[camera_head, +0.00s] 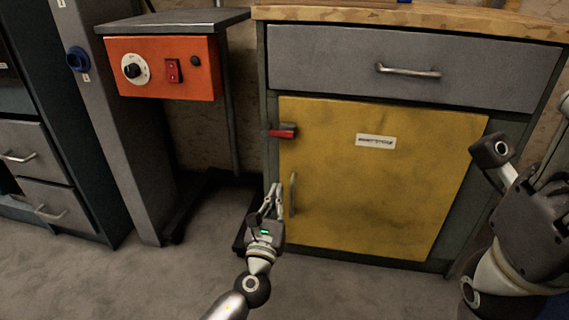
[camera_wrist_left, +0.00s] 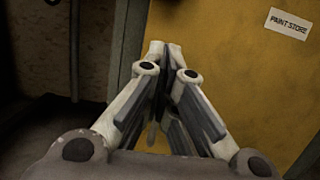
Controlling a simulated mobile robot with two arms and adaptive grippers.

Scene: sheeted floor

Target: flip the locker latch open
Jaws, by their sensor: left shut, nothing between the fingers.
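The locker has a closed yellow door (camera_head: 375,190) with a white label (camera_head: 375,141); the label reads PAINT STORE in the left wrist view (camera_wrist_left: 289,22). A red latch (camera_head: 283,131) lies level across the door's upper left edge and the frame. A vertical metal handle (camera_head: 293,194) is on the door's left side. My left gripper (camera_head: 273,190) is shut and empty, below the latch and just beside the handle; I cannot tell whether it touches. In the left wrist view its fingers (camera_wrist_left: 166,50) hide part of the door's edge.
A grey drawer (camera_head: 470,68) sits above the door, under a wooden worktop (camera_head: 440,14). An orange control box (camera_head: 190,68) hangs under a grey shelf at the left. Grey drawers (camera_head: 50,203) stand at the far left. The floor (camera_head: 120,285) in front is clear.

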